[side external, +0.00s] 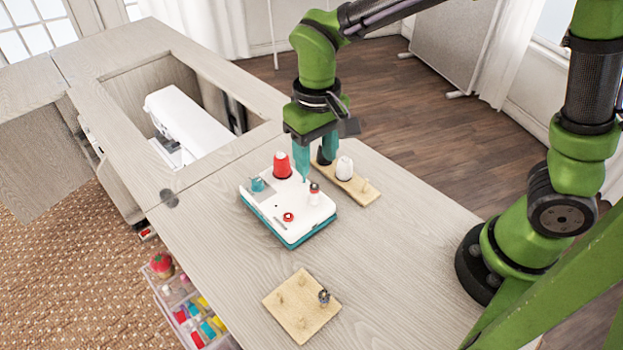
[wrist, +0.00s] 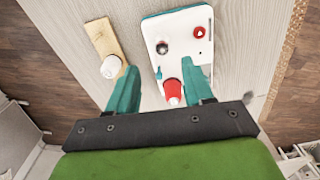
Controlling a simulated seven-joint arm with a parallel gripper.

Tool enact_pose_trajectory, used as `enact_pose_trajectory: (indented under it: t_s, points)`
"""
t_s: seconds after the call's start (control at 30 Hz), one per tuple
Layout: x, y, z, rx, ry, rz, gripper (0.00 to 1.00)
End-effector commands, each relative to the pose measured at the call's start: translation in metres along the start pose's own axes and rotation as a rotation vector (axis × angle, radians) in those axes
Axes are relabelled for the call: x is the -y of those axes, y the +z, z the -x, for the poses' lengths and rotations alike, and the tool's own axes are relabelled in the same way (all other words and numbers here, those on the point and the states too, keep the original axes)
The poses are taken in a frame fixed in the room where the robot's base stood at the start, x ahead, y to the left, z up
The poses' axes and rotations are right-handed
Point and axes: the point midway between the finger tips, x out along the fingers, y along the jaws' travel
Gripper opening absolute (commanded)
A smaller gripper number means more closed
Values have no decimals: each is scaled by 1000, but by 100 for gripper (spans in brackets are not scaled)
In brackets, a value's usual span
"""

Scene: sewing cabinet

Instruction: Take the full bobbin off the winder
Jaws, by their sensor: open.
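The winder (side external: 276,222) is a white box with a teal base on the cabinet top. A small bobbin with a dark reddish top (side external: 314,188) stands upright on it, near its right corner; it also shows in the wrist view (wrist: 162,48). A red thread spool (side external: 282,166) stands at the winder's back, and a red button (side external: 288,217) is near its front. My gripper (side external: 314,171) is open and points down above the winder's back edge. In the wrist view my gripper (wrist: 160,72) has its fingertips apart, with the bobbin beyond them. Nothing is held.
A wooden strip (side external: 358,192) with a white spool (side external: 344,168) stands right of the winder, close to a finger. A square peg board (side external: 292,311) with a dark bobbin (side external: 323,296) lies at the front. A sewing machine (side external: 188,122) sits in the opening. The tabletop right of the board is clear.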

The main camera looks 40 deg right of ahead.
Motion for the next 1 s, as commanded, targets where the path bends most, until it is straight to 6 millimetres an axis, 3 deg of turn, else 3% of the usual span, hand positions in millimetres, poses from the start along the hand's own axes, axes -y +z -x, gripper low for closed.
enact_pose_trajectory:
  t_s: [0.17,0.5,0.77,0.83,1.0]
  points:
    - [0,1,-12,3,0,-1,51]
    - [3,2,-56,3,1,-1,51]
    - [4,1,-60,0,-1,-1,51]
    - [4,1,-60,0,-1,-1,45]
    - [4,1,-60,0,-1,-1,19]
